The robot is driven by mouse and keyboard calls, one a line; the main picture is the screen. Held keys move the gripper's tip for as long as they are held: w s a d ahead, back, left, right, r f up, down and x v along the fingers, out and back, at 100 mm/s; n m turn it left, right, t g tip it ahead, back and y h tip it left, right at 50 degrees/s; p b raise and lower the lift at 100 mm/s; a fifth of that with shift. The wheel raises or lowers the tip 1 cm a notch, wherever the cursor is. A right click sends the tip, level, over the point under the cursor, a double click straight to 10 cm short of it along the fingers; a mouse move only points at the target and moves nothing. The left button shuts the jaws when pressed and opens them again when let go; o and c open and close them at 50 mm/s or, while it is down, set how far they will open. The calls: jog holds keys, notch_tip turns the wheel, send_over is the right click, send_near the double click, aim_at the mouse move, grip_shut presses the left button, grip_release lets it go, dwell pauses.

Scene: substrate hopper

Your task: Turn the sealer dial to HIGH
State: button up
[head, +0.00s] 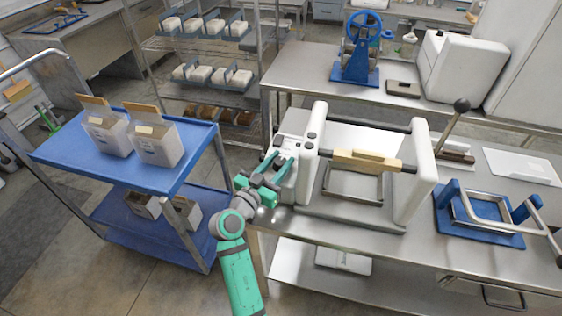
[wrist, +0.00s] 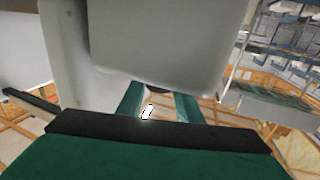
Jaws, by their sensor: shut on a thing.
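The sealer (head: 418,165) is a white machine with a wooden-gripped bar across it, on the steel bench. Its white control end (head: 309,170) is at the left, with small dark round controls on top. My gripper (head: 277,162) is at the left side of that end, its green fingers pointing at the panel. In the wrist view the fingers (wrist: 158,100) are shut on a small dark thing under the white housing (wrist: 160,45), which I take for the dial. The fingers and housing hide most of it. Its setting and the HIGH mark cannot be read.
A blue cart (head: 62,157) with boxed bags stands left of my arm. A blue-framed device (head: 480,235) is right of the sealer on the bench (head: 440,262). A black-knobbed lever (head: 452,125) stands behind. Some floor is clear between cart and bench.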

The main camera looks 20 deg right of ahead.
jog(key=m+g+h, duration=0.2)
jog(key=m+g, duration=0.1)
jog(key=g, duration=0.1)
jog(key=m+g+h, duration=0.2)
jog(key=m+g, duration=0.1)
jog(key=g, duration=0.2)
jog(key=shift+d+m+g, duration=0.1)
jog(key=shift+m+g, duration=1.6)
jog(key=shift+g, duration=0.7)
jog(key=shift+s+f+g, duration=0.1)
jog(key=shift+g, duration=0.2)
jog(key=o, duration=1)
jog(key=shift+o, duration=0.2)
